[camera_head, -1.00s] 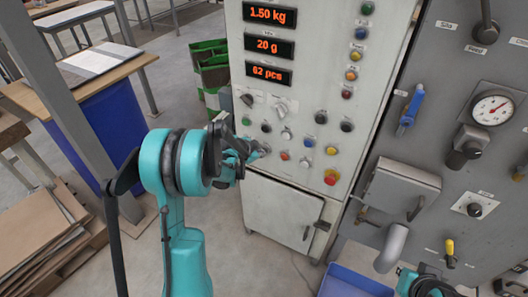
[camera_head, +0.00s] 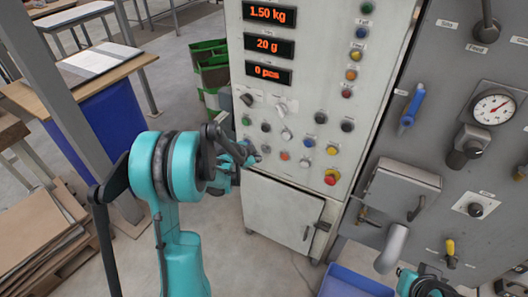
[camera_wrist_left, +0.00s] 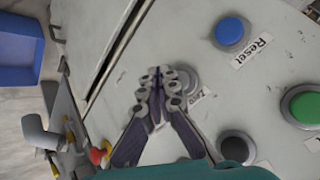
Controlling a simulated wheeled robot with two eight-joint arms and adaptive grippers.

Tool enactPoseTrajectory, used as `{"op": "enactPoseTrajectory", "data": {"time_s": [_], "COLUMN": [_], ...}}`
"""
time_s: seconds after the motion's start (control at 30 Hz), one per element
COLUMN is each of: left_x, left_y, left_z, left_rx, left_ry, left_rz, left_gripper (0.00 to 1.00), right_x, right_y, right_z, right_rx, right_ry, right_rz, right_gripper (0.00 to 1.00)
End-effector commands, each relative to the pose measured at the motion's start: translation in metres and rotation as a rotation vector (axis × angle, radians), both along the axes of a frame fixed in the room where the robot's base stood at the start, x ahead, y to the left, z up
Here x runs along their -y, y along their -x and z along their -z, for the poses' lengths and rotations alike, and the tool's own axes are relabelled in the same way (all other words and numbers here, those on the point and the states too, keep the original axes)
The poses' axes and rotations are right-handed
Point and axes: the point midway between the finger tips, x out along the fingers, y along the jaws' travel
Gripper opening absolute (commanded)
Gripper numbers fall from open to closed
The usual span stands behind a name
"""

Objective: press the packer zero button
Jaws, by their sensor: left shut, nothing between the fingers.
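The packer's control panel (camera_head: 300,170) is a pale cabinet with rows of coloured buttons. Its bottom display (camera_head: 267,72) reads 0 pcs. My left gripper (camera_head: 254,156) is shut and empty in front of the lower left of the panel. In the left wrist view its closed fingertips (camera_wrist_left: 160,78) appear beside a round grey button (camera_wrist_left: 188,78) with a label reading Zero (camera_wrist_left: 199,95). The fingers partly cover this button, and I cannot tell whether they touch it. In the head view the gripper hides that spot.
Near the Zero button are a blue Reset button (camera_wrist_left: 229,31), a green button (camera_wrist_left: 303,106) and a black button (camera_wrist_left: 238,145). A red stop knob (camera_head: 331,177) sits lower on the panel. A blue bin (camera_head: 350,284) is below right. Open floor lies left of the cabinet.

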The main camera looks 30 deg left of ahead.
Motion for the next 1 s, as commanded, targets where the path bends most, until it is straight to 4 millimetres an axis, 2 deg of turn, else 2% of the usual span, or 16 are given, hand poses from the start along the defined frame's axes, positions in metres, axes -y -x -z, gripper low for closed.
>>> {"op": "enactPoseTrajectory", "data": {"time_s": [0.43, 1.0], "left_x": [-0.001, -0.001], "left_y": [0.045, 0.048], "left_z": [0.0, 0.0], "left_rx": [0.0, -0.001], "left_ry": [0.001, 0.001], "left_rz": [-0.001, 0.0], "left_gripper": [0.0, 0.0], "right_x": [0.0, 0.0], "right_y": [0.0, 0.0], "right_z": [0.004, 0.004], "right_rx": [0.0, 0.0], "right_ry": [0.0, 0.0], "right_rz": [0.0, 0.0], "right_gripper": [0.0, 0.0]}}
